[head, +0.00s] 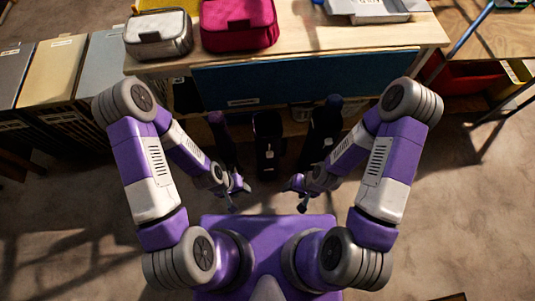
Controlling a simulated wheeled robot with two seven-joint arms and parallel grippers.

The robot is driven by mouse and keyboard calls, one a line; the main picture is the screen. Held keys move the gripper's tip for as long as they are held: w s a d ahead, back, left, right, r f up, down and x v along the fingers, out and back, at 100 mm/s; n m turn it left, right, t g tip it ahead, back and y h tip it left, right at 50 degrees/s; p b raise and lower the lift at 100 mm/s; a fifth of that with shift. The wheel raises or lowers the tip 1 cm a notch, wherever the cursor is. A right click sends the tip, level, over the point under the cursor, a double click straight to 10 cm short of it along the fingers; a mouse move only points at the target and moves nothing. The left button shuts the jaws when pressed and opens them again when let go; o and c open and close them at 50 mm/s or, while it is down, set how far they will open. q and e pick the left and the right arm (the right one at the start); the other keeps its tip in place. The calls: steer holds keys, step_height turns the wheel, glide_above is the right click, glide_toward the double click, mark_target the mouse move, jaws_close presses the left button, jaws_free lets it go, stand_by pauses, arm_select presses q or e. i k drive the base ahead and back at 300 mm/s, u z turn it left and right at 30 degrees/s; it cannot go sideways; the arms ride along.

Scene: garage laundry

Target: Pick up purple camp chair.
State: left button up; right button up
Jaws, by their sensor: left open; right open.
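Several tall, dark, narrow bundles stand upright under the wooden table's front edge. The left one (222,138) has a purplish top and looks like the purple camp chair, folded; its lower part is partly hidden by my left arm. A black one (267,135) with a small white tag stands in the middle, and a dark navy one (324,125) stands at the right. My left gripper (237,197) is open and empty, just in front of the left bundle. My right gripper (301,197) is open and empty, in front of the right bundle.
A wooden table (350,38) carries a grey case (158,35), a magenta case (238,27) and a grey tray. A blue panel (300,78) hangs below its front. Large boxes (52,70) stand at the left. Bare floor (470,210) lies to the right.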

mark_target(225, 145)
steer(key=u, duration=1.9)
steer(key=k, duration=1)
steer(key=z, duration=1.5)
steer(key=i, duration=1)
